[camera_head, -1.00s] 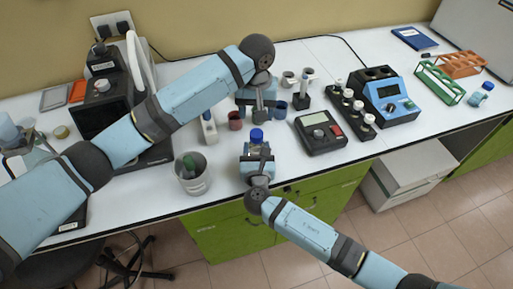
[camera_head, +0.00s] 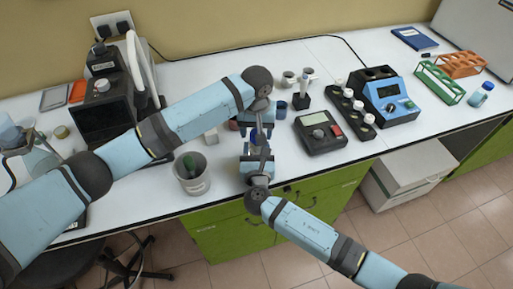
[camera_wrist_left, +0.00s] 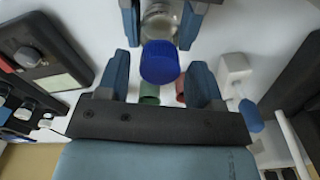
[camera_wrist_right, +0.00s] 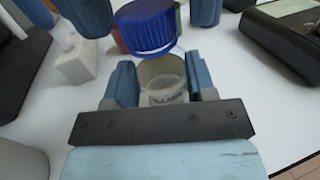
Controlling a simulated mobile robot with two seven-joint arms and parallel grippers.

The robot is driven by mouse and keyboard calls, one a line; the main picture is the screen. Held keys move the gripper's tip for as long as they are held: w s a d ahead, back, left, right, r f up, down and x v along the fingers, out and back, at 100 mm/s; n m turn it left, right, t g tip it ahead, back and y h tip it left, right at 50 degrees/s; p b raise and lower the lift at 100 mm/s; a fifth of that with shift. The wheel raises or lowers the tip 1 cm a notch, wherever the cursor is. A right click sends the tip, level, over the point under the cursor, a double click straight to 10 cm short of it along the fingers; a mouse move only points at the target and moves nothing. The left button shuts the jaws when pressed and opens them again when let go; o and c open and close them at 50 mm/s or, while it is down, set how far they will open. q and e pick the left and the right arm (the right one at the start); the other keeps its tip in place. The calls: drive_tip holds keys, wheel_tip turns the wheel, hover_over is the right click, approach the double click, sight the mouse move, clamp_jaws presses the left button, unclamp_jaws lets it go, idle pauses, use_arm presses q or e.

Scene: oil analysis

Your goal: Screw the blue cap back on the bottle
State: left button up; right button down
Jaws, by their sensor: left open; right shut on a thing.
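The blue cap (camera_wrist_left: 161,62) sits at the top of a clear bottle (camera_wrist_left: 160,22) in the left wrist view. In the right wrist view the cap (camera_wrist_right: 146,26) looks slightly tilted above the labelled bottle (camera_wrist_right: 165,82); I cannot tell whether its thread is engaged. My right gripper (camera_head: 257,160) is shut on the bottle, one finger on each side, near the table's front edge. My left gripper (camera_head: 257,124) is open, its fingers on both sides of the cap with gaps. Both grippers mostly hide cap and bottle in the head view.
A grey cup (camera_head: 191,176) with a green item stands left of the grippers. A dark meter (camera_head: 320,132) stands to the right, with a blue device (camera_head: 387,98) beyond. Another blue-capped bottle (camera_head: 481,95) is far right.

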use_arm(q)
drive_tip(key=shift+f, duration=0.25)
drive_tip(key=c, duration=0.9)
drive_tip(key=m, duration=1.1)
drive_tip(key=o, duration=1.1)
drive_tip(key=shift+r, duration=0.1)
wheel_tip(320, 180, up, 12)
drive_tip(key=shift+f, duration=0.1)
